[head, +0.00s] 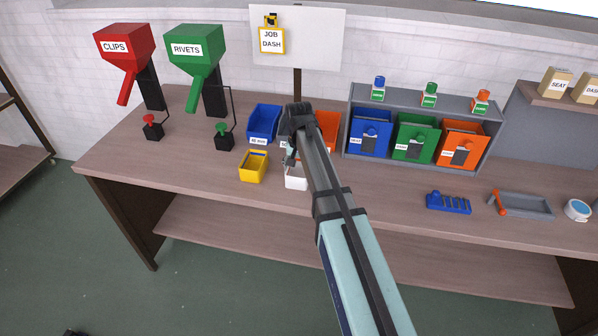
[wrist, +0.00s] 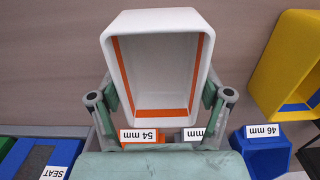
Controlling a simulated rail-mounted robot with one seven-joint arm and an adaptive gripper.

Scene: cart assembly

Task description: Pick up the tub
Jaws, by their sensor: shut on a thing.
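The white tub (head: 296,182) is in the head view next to the yellow tub, partly hidden by my arm. In the wrist view the white tub (wrist: 158,22) fills the upper middle, with its open side facing the camera and an orange band inside. It looks empty. My gripper (wrist: 160,92) has a finger on each side of the tub and is shut on it. In the head view my gripper (head: 291,160) is just above the tub. I cannot tell whether the tub touches the table.
A yellow tub (head: 253,167) stands close to the left. Behind are a blue bin (head: 263,123) and an orange bin (head: 327,130), partly hidden by my arm. A grey rack (head: 413,100) with blue, green and orange bins stands to the right. The table front (head: 200,185) is clear.

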